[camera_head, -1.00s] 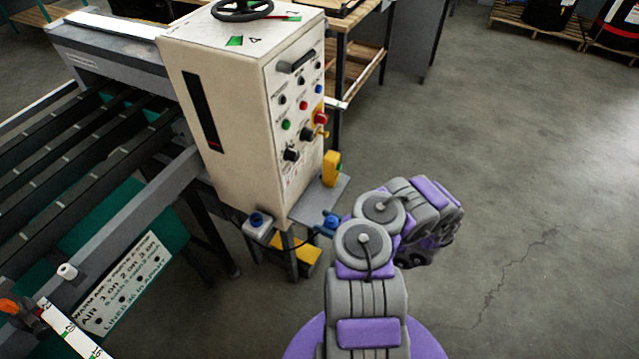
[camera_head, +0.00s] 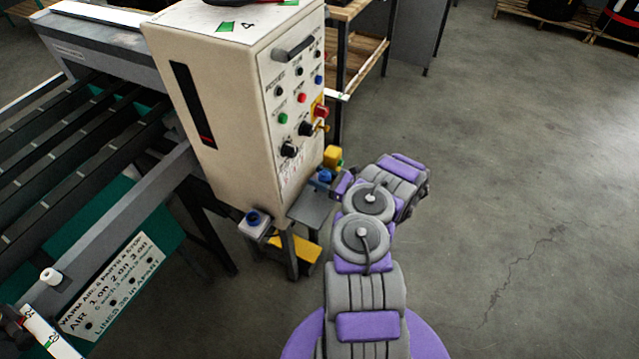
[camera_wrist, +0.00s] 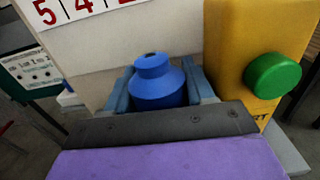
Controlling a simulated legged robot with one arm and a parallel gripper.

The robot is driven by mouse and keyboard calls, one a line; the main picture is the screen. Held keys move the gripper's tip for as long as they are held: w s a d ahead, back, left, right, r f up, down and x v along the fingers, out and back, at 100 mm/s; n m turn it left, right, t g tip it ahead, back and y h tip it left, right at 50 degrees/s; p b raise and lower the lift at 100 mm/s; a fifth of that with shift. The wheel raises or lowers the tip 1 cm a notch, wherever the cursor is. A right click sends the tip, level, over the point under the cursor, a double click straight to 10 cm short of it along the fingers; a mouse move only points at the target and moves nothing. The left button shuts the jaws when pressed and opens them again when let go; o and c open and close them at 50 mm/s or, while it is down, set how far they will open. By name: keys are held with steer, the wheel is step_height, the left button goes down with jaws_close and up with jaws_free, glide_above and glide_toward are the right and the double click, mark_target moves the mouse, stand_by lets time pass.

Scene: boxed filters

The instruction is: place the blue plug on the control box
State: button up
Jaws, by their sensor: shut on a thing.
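My gripper (camera_wrist: 158,95) is shut on the blue plug (camera_wrist: 155,83), seen between two blue-grey fingers in the wrist view. The plug shows as a small blue shape in the head view (camera_head: 325,175), partly hidden by the gripper. The tall cream cabinet with knobs and coloured buttons (camera_head: 235,120) looks like the control box. The gripper is by its lower right front corner, above a small grey shelf (camera_head: 312,208). A yellow box with a green button (camera_wrist: 240,50) stands just right of the plug in the wrist view. Whether the plug touches the shelf cannot be told.
A small white box with a blue top (camera_head: 255,225) sits left of the shelf, with a yellow piece (camera_head: 295,258) below it. A conveyor frame (camera_head: 80,190) fills the left. A wooden shelf unit (camera_head: 350,60) stands behind. The floor at right (camera_head: 520,180) is clear.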

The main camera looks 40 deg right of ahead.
steer(key=shift+w+a+r, duration=0.2)
steer(key=shift+w+a, duration=0.15)
steer(key=shift+w, duration=0.1)
steer(key=f, duration=0.1)
steer(key=f+b, duration=0.1)
steer(key=f, duration=0.1)
steer(key=shift+w+a, duration=0.1)
steer(key=shift+a, duration=0.25)
steer(key=shift+d+f, duration=0.2)
steer(key=shift+f, duration=0.05)
steer(key=shift+d, duration=0.25)
steer(key=o, duration=0.8)
steer(key=shift+d+f, duration=0.1)
steer(key=shift+d, duration=0.25)
steer(key=shift+a+r, duration=0.2)
steer(key=shift+a, duration=0.5)
steer(key=shift+s+d, duration=0.3)
steer(key=shift+s, duration=0.05)
steer(key=p+v, duration=0.2)
steer(key=v, duration=0.9)
steer(key=shift+s+d+f, duration=0.15)
steer(key=shift+d, duration=0.15)
